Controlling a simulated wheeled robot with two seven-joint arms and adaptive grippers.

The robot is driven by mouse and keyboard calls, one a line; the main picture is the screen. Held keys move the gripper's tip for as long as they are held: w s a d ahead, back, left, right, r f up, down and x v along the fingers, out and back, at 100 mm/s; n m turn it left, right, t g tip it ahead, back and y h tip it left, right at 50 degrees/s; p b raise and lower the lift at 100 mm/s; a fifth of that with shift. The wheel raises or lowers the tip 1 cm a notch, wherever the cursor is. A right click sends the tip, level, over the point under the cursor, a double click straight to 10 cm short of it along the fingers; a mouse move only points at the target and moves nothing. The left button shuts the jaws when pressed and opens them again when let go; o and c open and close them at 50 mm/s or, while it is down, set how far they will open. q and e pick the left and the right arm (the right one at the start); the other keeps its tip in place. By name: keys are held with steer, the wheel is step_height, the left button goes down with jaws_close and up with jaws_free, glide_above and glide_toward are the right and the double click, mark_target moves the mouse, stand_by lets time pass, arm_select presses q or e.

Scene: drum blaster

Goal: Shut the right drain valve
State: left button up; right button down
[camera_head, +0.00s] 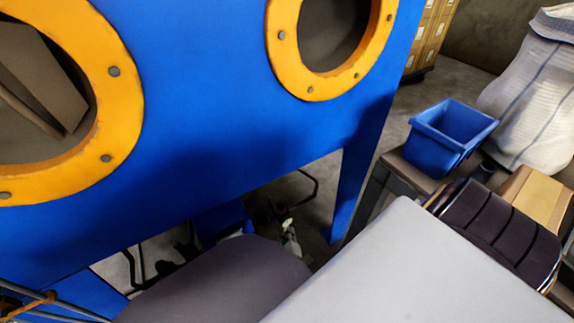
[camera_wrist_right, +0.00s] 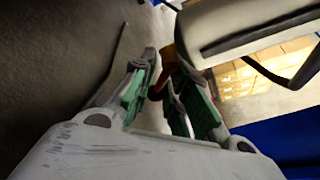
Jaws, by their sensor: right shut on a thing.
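The blue blaster cabinet (camera_head: 215,120) with orange ring ports (camera_head: 118,112) fills the left and middle of the head view. My right gripper (camera_head: 290,240) shows small and partly hidden under the cabinet's lower edge, beside its right leg. In the right wrist view my right gripper (camera_wrist_right: 160,68) has green-padded fingers closed on a small reddish-brown part (camera_wrist_right: 156,88), which looks like the handle of the right drain valve. Most of that part is hidden by the fingers, so its angle cannot be told. My left gripper is in neither view.
The cabinet's blue leg (camera_head: 349,190) stands close to the right of the gripper. A blue bin (camera_head: 452,130), a cardboard box (camera_head: 540,195) and a pale sack (camera_head: 530,95) stand to the right. Some open floor (camera_head: 400,110) lies behind the cabinet.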

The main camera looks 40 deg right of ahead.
stand_by(0.4)
steer(key=c, duration=1.4)
jaws_free()
steer(key=shift+c, duration=0.2)
steer(key=shift+f+m, duration=0.1)
steer(key=shift+m, duration=0.4)
